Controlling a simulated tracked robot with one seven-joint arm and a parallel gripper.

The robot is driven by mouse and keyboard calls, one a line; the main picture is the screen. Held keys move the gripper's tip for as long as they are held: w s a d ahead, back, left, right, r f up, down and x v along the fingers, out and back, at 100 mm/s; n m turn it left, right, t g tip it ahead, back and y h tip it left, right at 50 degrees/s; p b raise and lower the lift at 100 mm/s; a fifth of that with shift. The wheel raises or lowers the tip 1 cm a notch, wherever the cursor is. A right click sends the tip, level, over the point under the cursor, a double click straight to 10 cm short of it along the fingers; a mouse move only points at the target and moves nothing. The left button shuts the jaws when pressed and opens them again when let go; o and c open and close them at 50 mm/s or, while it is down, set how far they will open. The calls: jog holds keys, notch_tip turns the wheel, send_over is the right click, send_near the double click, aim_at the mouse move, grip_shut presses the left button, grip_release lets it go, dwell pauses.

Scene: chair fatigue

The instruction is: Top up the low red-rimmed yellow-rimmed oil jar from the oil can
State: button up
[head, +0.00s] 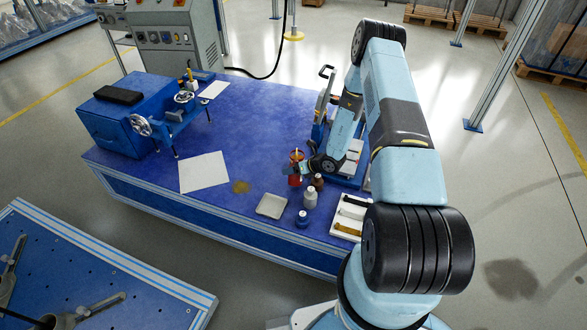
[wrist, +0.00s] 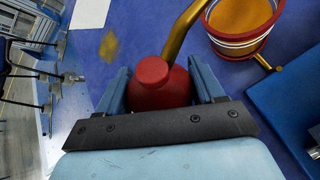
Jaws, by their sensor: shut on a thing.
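My gripper (wrist: 160,88) is shut on the red oil can (wrist: 152,82), one finger on each side of its body. The can's brass spout (wrist: 182,28) rises and leaves the top of the wrist view, so its tip is hidden there. Right of the spout is a round red-rimmed jar (wrist: 240,44) with amber oil inside, pale bands and a small brass outlet. The can is beside the jar, not visibly touching it. In the head view, my gripper (head: 306,168) holds the red can (head: 294,180); small red and yellow parts just behind it are too small to separate.
The blue table has a brown stain (head: 241,187), a white sheet (head: 204,172) and a shallow tray (head: 271,206). Small bottles (head: 310,200) stand close in front of the can. A blue machine with handwheels (head: 140,125) is at left. The table's middle back is clear.

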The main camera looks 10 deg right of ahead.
jog(key=shift+s+r+m+g, duration=0.15)
jog(key=shift+r+m+g, duration=0.55)
jog(key=shift+r+g, duration=0.45)
jog(key=shift+f, duration=0.1)
jog(key=shift+f, duration=0.1)
jog(key=shift+w+f+n+t, duration=0.25)
jog(key=shift+f+n+t, duration=0.55)
jog(key=shift+f+t, duration=0.5)
jog(key=shift+w+d+f+n+t, duration=0.15)
jog(key=shift+f+n+t, duration=0.15)
jog(key=shift+f+t, duration=0.2)
jog(key=shift+r, duration=0.15)
